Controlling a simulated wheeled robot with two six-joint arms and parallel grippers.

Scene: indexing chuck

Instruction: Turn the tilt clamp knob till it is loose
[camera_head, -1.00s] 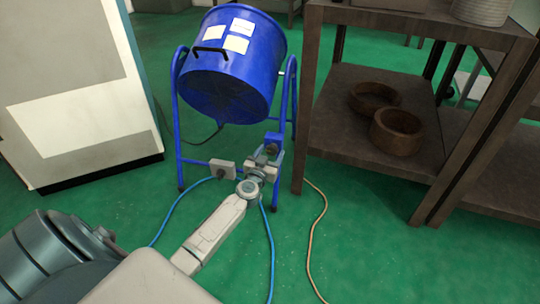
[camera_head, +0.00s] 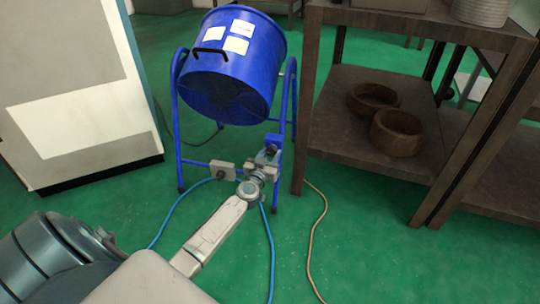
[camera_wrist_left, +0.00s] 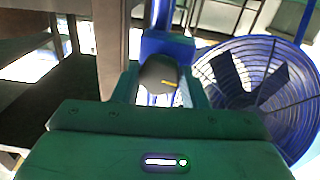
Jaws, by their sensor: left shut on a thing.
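The tilt clamp knob (camera_wrist_left: 158,73) is dark and rounded with a yellow mark in the left wrist view. It sits between the two fingers of my left gripper (camera_wrist_left: 160,92), which is shut on it. In the head view my left gripper (camera_head: 268,160) reaches the knob low on the right side of the blue stand (camera_head: 291,105). The fingers partly hide the knob there. The stand carries a blue drum-shaped fan (camera_head: 234,75) with white labels and a black handle. My right gripper is not in view.
A brown shelf unit (camera_head: 318,90) with two wooden bowls (camera_head: 396,133) stands close on the right. A pale cabinet (camera_head: 85,100) is on the left. A blue cable (camera_head: 270,245) and an orange cable (camera_head: 311,240) lie on the open green floor.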

